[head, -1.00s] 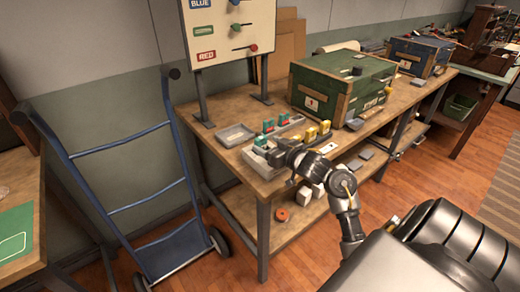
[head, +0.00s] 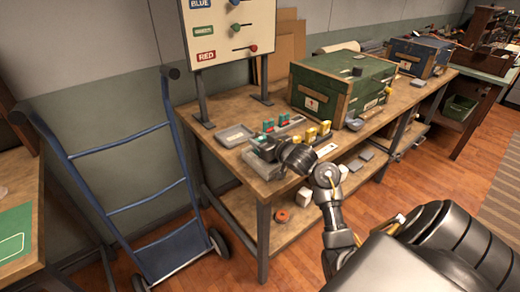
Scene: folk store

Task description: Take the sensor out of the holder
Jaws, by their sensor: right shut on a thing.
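My right gripper (head: 265,147) is over the near-left part of the workbench, at a grey holder tray (head: 256,164). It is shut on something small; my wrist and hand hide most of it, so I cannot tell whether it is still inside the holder. Teal-and-red pieces (head: 269,125) stand just behind the gripper. My left gripper is not in view.
An empty grey tray (head: 234,136) lies left of the holder. A green chest (head: 340,92) stands behind on the bench. A panel with coloured sliders (head: 230,30) rises at the back. A blue hand truck (head: 125,150) stands left of the bench.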

